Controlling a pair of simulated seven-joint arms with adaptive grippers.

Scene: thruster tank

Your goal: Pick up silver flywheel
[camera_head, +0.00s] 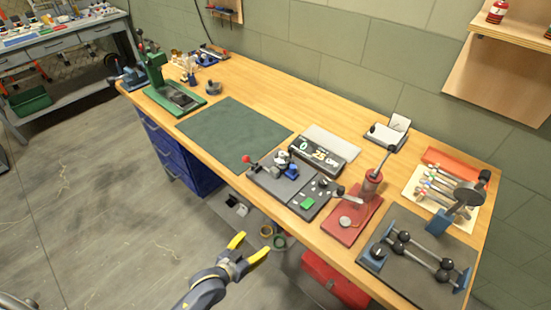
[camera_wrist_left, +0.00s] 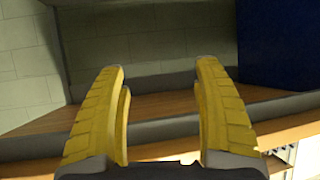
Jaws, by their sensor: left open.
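No part is clearly identifiable as the silver flywheel. Round metal candidates in the head view are a small pale disc (camera_head: 346,222) on a red plate, a larger grey disc (camera_head: 469,194) at the right, and a small round grey piece (camera_head: 213,87) near the back left. My left gripper (camera_head: 248,248) is open and empty, off the front edge of the workbench (camera_head: 300,105) and apart from these parts. Its two yellow fingers are spread in the left wrist view (camera_wrist_left: 163,70), with nothing between them. My right gripper is not in view.
A green press (camera_head: 165,90) and a dark green mat (camera_head: 235,132) occupy the bench's left half. A dark mat (camera_head: 415,262) holds bars with black balls. Bare wood shows along the back.

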